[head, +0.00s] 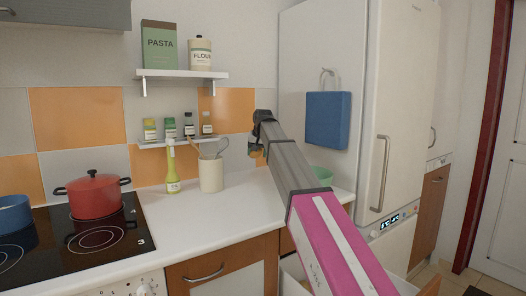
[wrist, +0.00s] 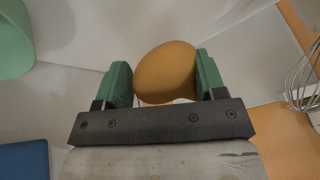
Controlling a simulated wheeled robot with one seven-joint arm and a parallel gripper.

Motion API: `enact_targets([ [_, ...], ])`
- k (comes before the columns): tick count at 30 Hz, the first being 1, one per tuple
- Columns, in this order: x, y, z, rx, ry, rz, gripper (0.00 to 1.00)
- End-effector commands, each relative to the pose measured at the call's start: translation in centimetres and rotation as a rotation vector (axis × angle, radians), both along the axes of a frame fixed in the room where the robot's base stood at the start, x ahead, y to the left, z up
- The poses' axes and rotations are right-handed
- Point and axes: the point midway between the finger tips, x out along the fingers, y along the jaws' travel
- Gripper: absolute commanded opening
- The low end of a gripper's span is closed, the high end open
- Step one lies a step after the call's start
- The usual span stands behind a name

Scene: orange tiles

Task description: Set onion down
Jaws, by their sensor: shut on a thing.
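The onion (wrist: 166,72) is a smooth orange-brown bulb in the wrist view. My gripper (wrist: 160,80) is shut on it, with one green finger pad on either side. In the head view my gripper (head: 257,148) hangs from the far end of my arm, above the back part of the white counter (head: 222,213). It is to the right of the utensil crock and left of the fridge. The onion is hard to make out there against the orange tiles. My arm covers part of the counter's right end.
A cream utensil crock (head: 211,177) and a yellow-green bottle (head: 172,172) stand near the wall. A green bowl (head: 321,174) sits at the counter's right end, partly behind my arm. A red pot (head: 94,195) is on the hob. The counter's front middle is clear.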

Motion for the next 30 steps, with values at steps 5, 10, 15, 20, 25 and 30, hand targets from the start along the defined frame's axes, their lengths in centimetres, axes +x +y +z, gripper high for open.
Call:
enact_targets([
  [5, 1.4, 1.6, -1.3, -0.001, 0.002, 0.001, 0.29],
  [10, 2.4, 3.0, -2.5, 0.001, 0.000, 0.000, 0.29],
  [15, 3.3, 4.2, -3.8, 0.000, 0.002, 0.000, 0.29],
  [20, 3.9, 4.9, -4.5, 0.001, 0.000, 0.000, 0.29],
  [25, 4.2, 5.3, -4.9, 0.000, 0.000, 0.000, 0.29],
  [30, 4.2, 5.4, -4.9, 0.000, 0.000, 0.000, 0.29],
])
